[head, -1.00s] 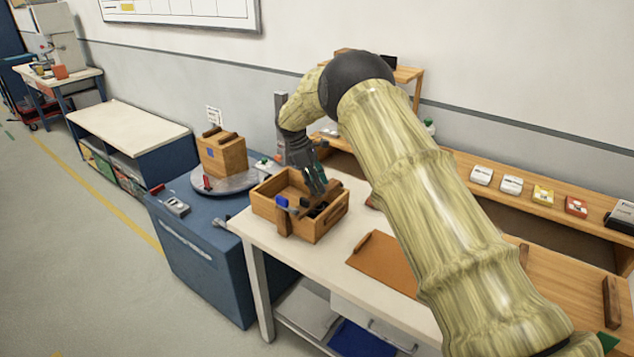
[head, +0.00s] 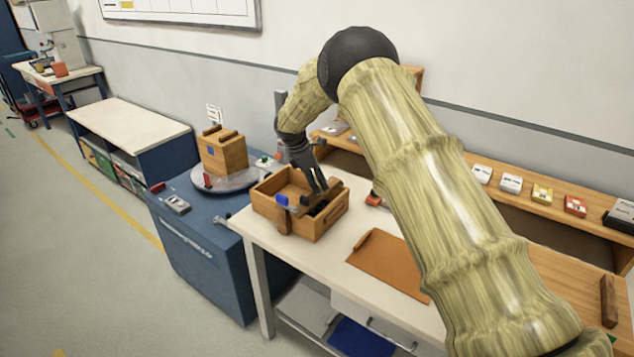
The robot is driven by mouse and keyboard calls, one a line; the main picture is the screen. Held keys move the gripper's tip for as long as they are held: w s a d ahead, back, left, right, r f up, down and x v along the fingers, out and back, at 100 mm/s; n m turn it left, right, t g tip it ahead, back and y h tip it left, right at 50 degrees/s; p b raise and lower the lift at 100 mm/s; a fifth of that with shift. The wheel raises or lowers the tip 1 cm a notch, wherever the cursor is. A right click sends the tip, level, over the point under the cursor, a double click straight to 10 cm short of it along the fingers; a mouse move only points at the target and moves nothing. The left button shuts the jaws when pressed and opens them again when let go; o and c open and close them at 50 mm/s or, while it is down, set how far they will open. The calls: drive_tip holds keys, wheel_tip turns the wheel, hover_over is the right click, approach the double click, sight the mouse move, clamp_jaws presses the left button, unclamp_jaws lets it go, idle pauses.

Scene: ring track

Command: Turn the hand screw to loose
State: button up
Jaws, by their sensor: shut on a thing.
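The wooden box (head: 267,212) stands on the white workbench, near its left end. A hand screw with a blue part (head: 282,200) and brown wooden pieces sits at the box's front and inside it. My gripper (head: 318,188) reaches down from above into the right half of the box. It is shut on a part of the hand screw, beside a brown wooden piece. The fingers and the box wall hide the exact grip and the screw's thread.
A wooden block box (head: 224,153) stands on a grey round turntable (head: 240,180) on the blue cabinet to the left. An orange-brown board (head: 386,262) lies on the bench at right. A wooden shelf (head: 510,205) with small boxes runs along the wall.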

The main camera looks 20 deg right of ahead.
drive_tip(key=o, duration=1)
drive_tip(key=shift+r, duration=0.1)
drive_tip(key=v, duration=1.1)
drive_tip(key=shift+r, duration=0.35)
drive_tip(key=shift+a, duration=0.15)
